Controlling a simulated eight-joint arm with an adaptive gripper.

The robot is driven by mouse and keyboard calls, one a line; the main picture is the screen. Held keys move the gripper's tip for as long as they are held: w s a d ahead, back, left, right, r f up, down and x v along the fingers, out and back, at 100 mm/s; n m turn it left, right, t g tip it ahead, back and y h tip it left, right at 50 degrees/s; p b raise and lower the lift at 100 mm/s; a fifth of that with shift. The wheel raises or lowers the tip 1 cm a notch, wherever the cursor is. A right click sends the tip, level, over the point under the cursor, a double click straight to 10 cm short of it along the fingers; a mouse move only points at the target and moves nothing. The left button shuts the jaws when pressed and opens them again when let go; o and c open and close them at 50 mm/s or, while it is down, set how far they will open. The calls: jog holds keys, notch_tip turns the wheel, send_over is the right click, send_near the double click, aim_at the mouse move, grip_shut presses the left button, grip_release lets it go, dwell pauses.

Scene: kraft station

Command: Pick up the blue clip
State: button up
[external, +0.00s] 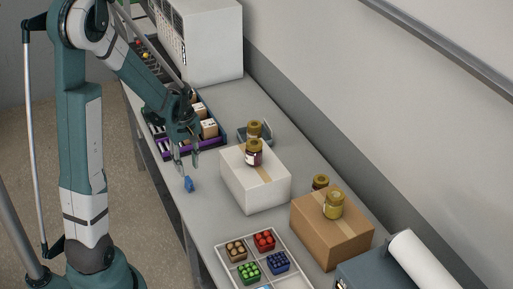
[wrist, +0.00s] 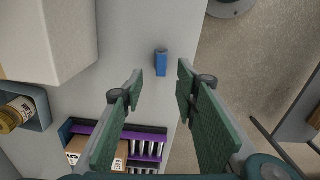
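The blue clip (external: 189,184) lies on the grey table near its left edge in the external view. In the wrist view the blue clip (wrist: 161,62) is beyond the fingertips, roughly in line with the gap between them. My gripper (external: 187,158) is above the table, on the far side of the clip and higher than it. In the wrist view my gripper (wrist: 160,72) has its two green fingers spread apart with nothing between them. It does not touch the clip.
A purple-edged organizer (external: 193,148) with small boxes stands behind the gripper. A white box (external: 256,185) with jars is right of the clip. A white divided tray (external: 223,257) and a brown box (external: 330,236) are nearer the camera. The table around the clip is bare.

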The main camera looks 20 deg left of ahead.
aim_at(188, 179)
jog(key=shift+f, duration=1.25)
jog(key=shift+f, duration=0.15)
jog(key=shift+s+f, duration=0.2)
jog(key=shift+f, duration=2.25)
jog(key=shift+c, duration=0.5)
jog(key=c, duration=0.7)
